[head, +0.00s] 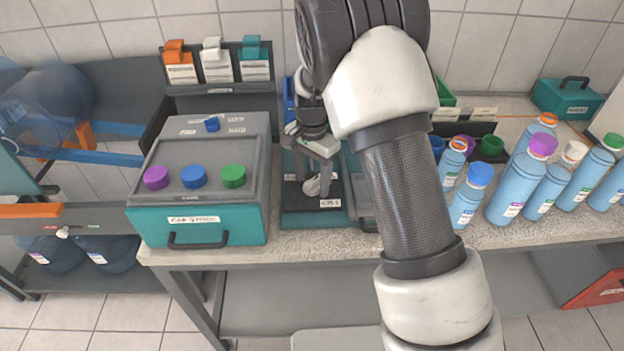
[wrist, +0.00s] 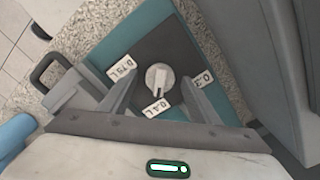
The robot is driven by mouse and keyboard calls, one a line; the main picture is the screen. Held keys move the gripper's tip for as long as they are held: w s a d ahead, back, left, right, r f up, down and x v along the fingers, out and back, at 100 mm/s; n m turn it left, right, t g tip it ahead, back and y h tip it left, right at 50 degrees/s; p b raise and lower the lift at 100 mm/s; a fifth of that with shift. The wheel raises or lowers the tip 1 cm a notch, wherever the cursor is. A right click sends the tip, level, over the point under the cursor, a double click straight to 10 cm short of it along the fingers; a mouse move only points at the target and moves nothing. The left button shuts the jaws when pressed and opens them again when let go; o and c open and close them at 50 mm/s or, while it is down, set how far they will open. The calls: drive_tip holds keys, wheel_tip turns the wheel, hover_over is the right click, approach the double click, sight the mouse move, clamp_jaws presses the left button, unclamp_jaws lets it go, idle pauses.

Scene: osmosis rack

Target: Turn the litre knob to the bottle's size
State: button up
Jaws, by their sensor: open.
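The litre knob (wrist: 158,76) is a round white dial with a raised ridge, on a dark plate with a teal border. It also shows in the head view (head: 312,187). Around it in the wrist view are a 0.75 L label (wrist: 122,68), a 0.4 L label (wrist: 157,107) and a partly covered label starting 0.3 (wrist: 203,78). The ridge runs roughly up-down in the wrist view; I cannot tell which end is its pointer. My gripper (wrist: 160,90) is open, its fingers on either side of the knob; contact is unclear. It shows in the head view (head: 313,165).
Several blue bottles (head: 467,205) with coloured caps stand on the counter at right. A teal box (head: 190,228) with purple, blue and green knobs stands left of the dial panel. Three tagged clips hang on a rack (head: 215,88) behind. My arm hides part of the counter.

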drive_tip(key=shift+f, duration=0.1)
drive_tip(key=c, duration=1.1)
drive_tip(key=shift+o, duration=0.2)
drive_tip(key=shift+n, duration=0.4)
drive_tip(key=n, duration=0.8)
drive_tip(key=shift+w+n, duration=0.1)
drive_tip(key=shift+n, duration=0.2)
drive_tip(key=n, duration=0.8)
drive_tip(key=shift+p, duration=0.35)
drive_tip(key=shift+n, duration=0.4)
